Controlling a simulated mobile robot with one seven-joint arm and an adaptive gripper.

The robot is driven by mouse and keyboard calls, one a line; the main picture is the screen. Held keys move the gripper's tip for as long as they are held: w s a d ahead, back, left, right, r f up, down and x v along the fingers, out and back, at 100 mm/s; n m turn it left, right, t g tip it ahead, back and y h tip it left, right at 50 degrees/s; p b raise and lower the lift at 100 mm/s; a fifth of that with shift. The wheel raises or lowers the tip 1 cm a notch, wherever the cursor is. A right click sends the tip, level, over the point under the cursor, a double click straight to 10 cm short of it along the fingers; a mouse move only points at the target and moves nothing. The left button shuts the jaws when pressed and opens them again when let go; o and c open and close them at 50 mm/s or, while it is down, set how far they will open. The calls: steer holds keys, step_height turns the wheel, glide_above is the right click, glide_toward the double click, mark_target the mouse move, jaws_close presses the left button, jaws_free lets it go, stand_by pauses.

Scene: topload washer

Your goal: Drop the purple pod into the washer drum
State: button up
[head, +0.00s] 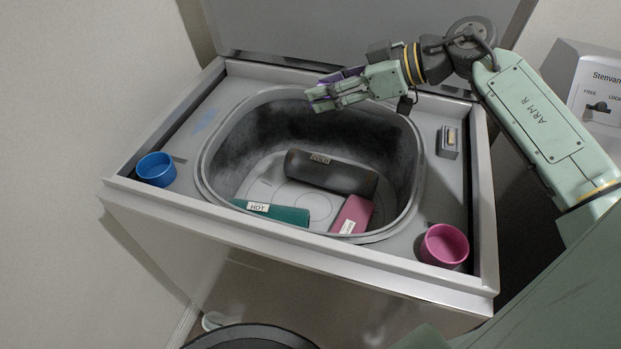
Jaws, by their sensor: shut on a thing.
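My gripper (318,96) hangs over the back part of the washer drum (232,180), above its opening. It is shut on the purple pod (343,75), whose purple edge shows along the far side of the fingers. Most of the pod is hidden behind the fingers. The drum is open. In it lie a dark cylinder (330,174), a teal block with a label reading "HOT" (285,213) and a pink block with a white label (353,212).
A blue cup (155,170) stands on the washer top at left, and a pink cup (444,246) at front right. A small grey box (448,141) sits right of the drum. The raised lid (300,42) stands behind my gripper. A wall dispenser (590,85) is at far right.

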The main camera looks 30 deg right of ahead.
step_height(320, 180, down, 6)
steer(key=b, duration=0.3)
steer(key=shift+r+b, duration=0.15)
steer(key=shift+b, duration=0.2)
steer(key=o, duration=1.2)
steer(key=shift+s+d+r, duration=0.1)
steer(key=v, duration=1.1)
steer(key=shift+s+d+r, duration=0.15)
steer(key=shift+s, duration=0.2)
